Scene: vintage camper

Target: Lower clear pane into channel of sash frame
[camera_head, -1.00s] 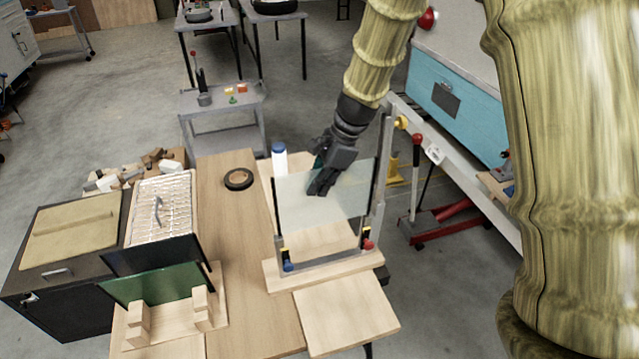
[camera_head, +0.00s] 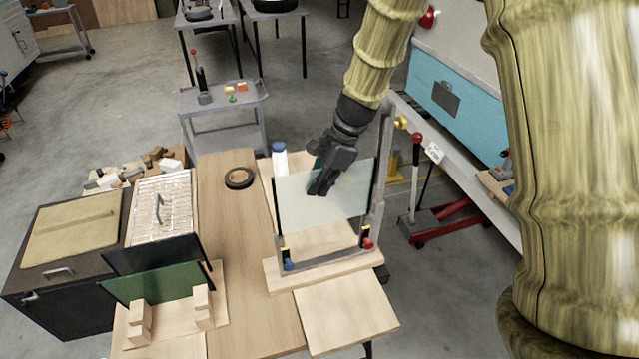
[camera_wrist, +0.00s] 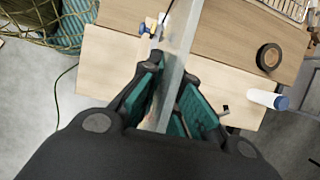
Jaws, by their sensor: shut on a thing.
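The clear pane (camera_head: 318,214) stands upright between the two side posts of the sash frame (camera_head: 276,222). The lower edge of the pane is above the frame's bottom rail, with an open gap beneath it. My gripper (camera_head: 320,184) is shut on the upper part of the pane. In the wrist view the teal pads of my gripper (camera_wrist: 168,112) lie on either side of the pane (camera_wrist: 176,62), seen edge-on. Whether the pane's side edges sit inside the frame's channels cannot be told.
A green pane (camera_head: 155,285) stands in a wooden holder (camera_head: 140,325) at the front left. A black tape roll (camera_head: 238,178) and a white bottle (camera_head: 280,160) are on the wooden table (camera_head: 232,225). A wire-topped box (camera_head: 160,205) stands at the left.

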